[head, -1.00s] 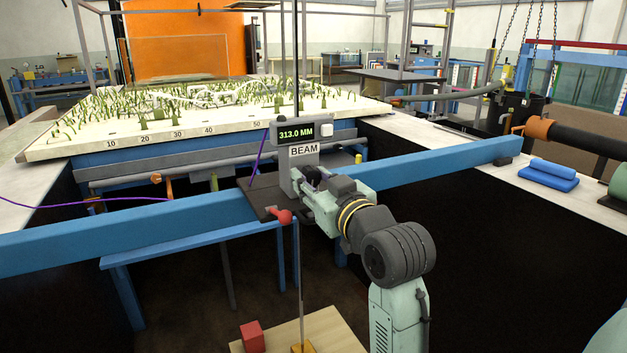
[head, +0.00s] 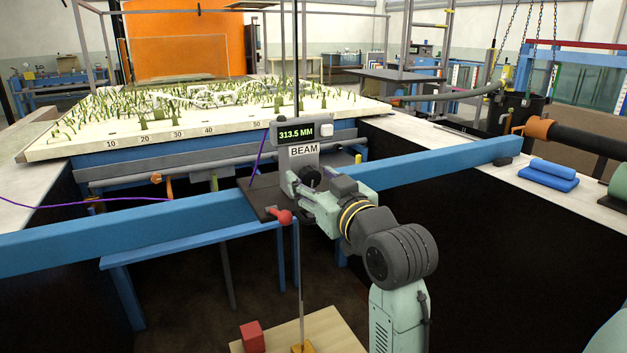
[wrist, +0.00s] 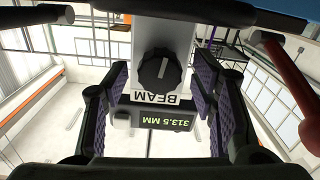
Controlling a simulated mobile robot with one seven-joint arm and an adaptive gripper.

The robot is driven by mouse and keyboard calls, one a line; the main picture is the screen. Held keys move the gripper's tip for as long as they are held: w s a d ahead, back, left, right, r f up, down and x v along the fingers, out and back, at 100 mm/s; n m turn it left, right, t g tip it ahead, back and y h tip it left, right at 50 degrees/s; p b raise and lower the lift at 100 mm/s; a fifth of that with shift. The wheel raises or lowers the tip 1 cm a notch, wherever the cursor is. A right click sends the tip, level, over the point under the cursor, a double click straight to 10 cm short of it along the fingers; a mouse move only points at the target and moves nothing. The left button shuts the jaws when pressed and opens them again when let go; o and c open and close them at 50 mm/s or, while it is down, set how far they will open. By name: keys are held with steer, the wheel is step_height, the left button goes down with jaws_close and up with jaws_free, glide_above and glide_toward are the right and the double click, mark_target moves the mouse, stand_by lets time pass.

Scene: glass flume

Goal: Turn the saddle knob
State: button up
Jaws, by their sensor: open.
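The saddle knob (wrist: 160,73) is black and ribbed with a white pointer line. It sits on the grey face of the saddle (head: 299,158), below the BEAM label, and it shows as a dark round shape in the head view (head: 311,177). The display (head: 296,132) reads 313.5 MM. My gripper (wrist: 161,88) is open. Its purple-padded fingers stand on either side of the knob, with a visible gap on each side. In the head view my gripper (head: 302,192) is close in front of the saddle, partly hiding the knob.
The saddle rides on a long blue beam (head: 420,165). A red-ended lever (head: 281,216) sticks out low on the saddle, left of my gripper. A thin upright rod (head: 301,290) hangs below. A red cube (head: 252,337) lies on a wooden board (head: 335,330).

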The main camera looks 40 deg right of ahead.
steer(key=v, duration=1.1)
steer(key=shift+s, duration=0.35)
steer(key=shift+a, duration=0.15)
stand_by(0.4)
steer(key=b+x, duration=0.7)
steer(key=x, duration=0.5)
steer(key=shift+c, duration=0.4)
steer(key=c, duration=1.1)
steer(key=shift+o, duration=0.2)
